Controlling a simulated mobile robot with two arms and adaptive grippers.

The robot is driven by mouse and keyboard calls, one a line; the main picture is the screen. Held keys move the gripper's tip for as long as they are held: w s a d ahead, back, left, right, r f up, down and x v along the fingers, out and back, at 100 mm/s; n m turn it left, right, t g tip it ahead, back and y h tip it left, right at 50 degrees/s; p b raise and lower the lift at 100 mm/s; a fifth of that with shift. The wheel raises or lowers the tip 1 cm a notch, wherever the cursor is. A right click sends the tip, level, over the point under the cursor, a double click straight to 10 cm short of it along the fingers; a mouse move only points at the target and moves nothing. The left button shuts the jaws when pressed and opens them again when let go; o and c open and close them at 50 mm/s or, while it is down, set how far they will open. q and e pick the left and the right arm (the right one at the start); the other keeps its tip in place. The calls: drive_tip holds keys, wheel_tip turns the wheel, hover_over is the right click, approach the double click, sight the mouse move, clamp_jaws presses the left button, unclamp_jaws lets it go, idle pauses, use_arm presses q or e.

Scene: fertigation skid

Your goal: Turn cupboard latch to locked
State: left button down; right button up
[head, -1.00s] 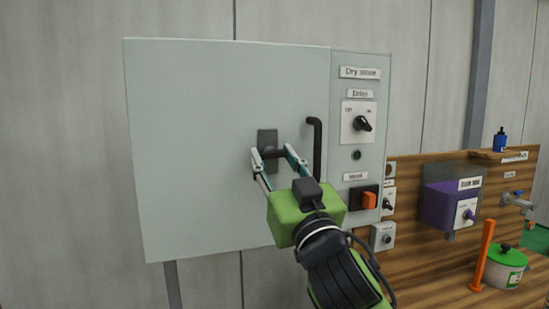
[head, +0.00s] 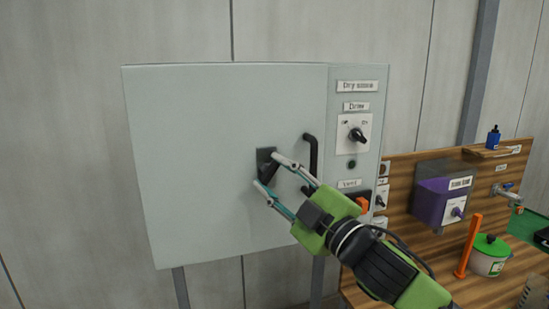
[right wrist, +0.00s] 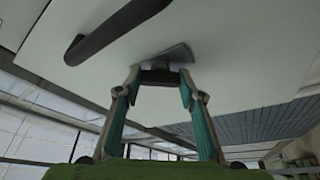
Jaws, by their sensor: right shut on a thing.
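The cupboard (head: 190,130) is a pale grey box with a closed door. Its latch has a dark back plate (head: 262,155) on the door, left of the dark bar handle (head: 313,155). My right gripper (head: 267,171) is shut on the black latch lever (head: 268,172), one finger at each end. The lever slants steeply, upper end to the right. The right wrist view shows the lever (right wrist: 160,77) between the fingertips, against the plate (right wrist: 178,56). The fingers partly hide the latch. My left gripper is not in view.
Right of the door is a panel with a rotary switch (head: 357,134) and an orange rocker (head: 363,204), partly behind my gripper. Farther right, a wooden board (head: 400,180) carries a purple box (head: 436,204). An orange post (head: 468,246) and a green-lidded pot (head: 490,258) stand there.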

drive_tip(key=n+p, duration=0.2)
drive_tip(key=n+g+p, duration=0.1)
drive_tip(key=n+p, duration=0.1)
drive_tip(key=shift+d+r, duration=0.1)
drive_tip(key=shift+r, duration=0.3)
drive_tip(key=shift+f+n+g+p, duration=0.1)
drive_tip(key=shift+n+g+p, duration=0.4)
drive_tip(key=shift+n+p, duration=0.25)
drive_tip(key=shift+f+n+g+h, duration=0.1)
drive_tip(key=shift+n+g+h, duration=0.25)
drive_tip(key=shift+n, duration=0.6)
drive_tip(key=o, duration=1.1)
drive_tip(key=v, duration=1.2)
